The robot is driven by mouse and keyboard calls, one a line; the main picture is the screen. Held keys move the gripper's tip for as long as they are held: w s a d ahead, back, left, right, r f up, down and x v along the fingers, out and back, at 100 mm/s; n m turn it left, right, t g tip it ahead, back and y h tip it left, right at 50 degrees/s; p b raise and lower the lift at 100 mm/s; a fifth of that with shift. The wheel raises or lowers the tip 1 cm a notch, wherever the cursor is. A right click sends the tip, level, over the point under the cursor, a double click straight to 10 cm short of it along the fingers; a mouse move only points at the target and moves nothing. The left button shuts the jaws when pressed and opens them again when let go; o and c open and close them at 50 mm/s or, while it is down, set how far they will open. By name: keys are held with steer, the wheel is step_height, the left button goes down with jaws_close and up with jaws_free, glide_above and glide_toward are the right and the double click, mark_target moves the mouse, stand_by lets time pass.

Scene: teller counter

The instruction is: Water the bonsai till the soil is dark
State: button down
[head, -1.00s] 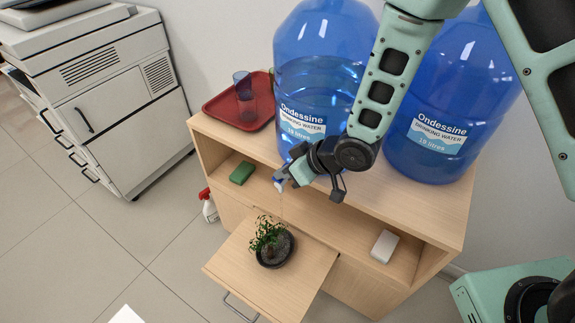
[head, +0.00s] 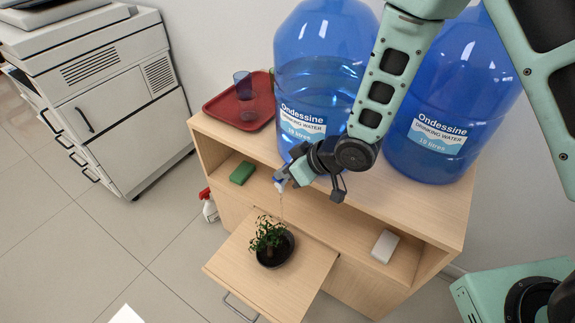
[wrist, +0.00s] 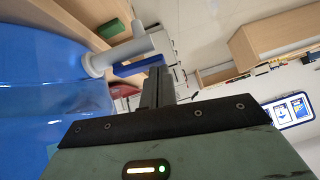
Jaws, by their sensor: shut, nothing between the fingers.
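The bonsai (head: 267,235) stands upright in a round black pot (head: 276,258) on the pulled-out wooden board (head: 232,258). Its visible soil looks dark. A thin stream of water (head: 281,206) falls from the tap of the left blue bottle into the pot. My gripper (head: 284,179) is at that tap, shut with nothing held. In the wrist view the white tap (wrist: 120,55) sticks out of the blue bottle (wrist: 45,90). Its blue lever (wrist: 138,66) lies right at my fingertips (wrist: 157,78); I cannot tell whether they touch. My gripper partly hides the tap in the head view.
A second blue bottle (head: 440,110) stands right on the cabinet top. A red tray (head: 222,107) with cups is at the left. A green sponge (head: 242,173) and a white block (head: 385,246) lie on the shelf. A spray bottle (head: 208,206) stands beside the cabinet.

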steer(key=shift+r, duration=0.1)
steer(key=shift+r+p, duration=0.6)
steer(key=shift+r, duration=0.1)
